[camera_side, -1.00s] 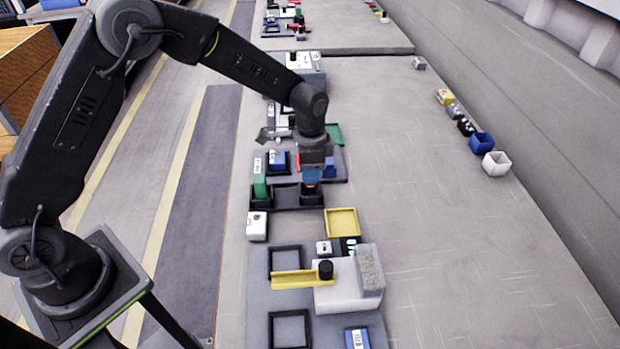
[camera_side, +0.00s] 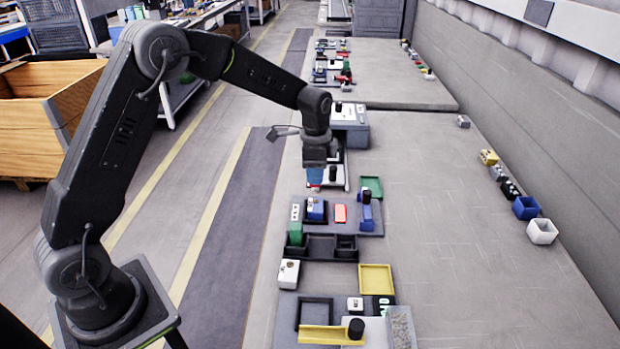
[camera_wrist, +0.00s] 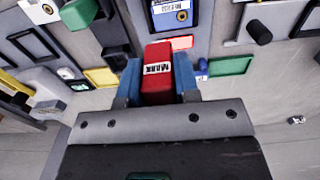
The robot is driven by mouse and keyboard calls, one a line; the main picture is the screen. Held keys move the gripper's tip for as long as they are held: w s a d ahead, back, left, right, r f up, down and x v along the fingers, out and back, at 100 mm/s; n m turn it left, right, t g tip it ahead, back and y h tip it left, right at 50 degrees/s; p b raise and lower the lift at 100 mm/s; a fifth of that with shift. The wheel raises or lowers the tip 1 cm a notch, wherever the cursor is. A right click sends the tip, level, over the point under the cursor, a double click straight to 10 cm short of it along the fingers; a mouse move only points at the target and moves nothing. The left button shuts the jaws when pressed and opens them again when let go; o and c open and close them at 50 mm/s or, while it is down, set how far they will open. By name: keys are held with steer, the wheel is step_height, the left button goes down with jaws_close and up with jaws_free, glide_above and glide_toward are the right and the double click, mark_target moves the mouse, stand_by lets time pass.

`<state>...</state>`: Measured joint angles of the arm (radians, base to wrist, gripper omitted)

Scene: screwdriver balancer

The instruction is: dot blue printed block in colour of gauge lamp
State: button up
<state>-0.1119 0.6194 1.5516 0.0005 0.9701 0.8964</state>
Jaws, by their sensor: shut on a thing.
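My gripper (camera_side: 315,177) is shut on a red marker (camera_wrist: 158,72), whose white label shows in the wrist view between my blue fingers. My gripper hangs beyond the far edge of the board that carries the blue printed block (camera_side: 316,209). That block sits in a black frame, and its white label also shows at the top of the wrist view (camera_wrist: 170,13). A red pad (camera_side: 340,213) lies right of the block. A grey box with a pale top and black knob (camera_side: 350,113) stands behind my gripper. I cannot tell whether it is the gauge, and no lamp colour is clear.
A green tray (camera_side: 372,187) and a blue upright piece (camera_side: 366,212) stand at the board's right. A green block (camera_side: 295,233), black trays (camera_side: 320,247) and a yellow tray (camera_side: 376,279) are nearer. The bench on the right is mostly clear, with small containers (camera_side: 525,207) along the wall.

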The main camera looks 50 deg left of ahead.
steer(key=shift+w+a+f, duration=0.1)
steer(key=shift+w+f, duration=0.1)
steer(key=shift+f, duration=3.2)
steer(key=o, duration=0.3)
steer(key=c, duration=0.3)
steer(key=shift+f, duration=0.2)
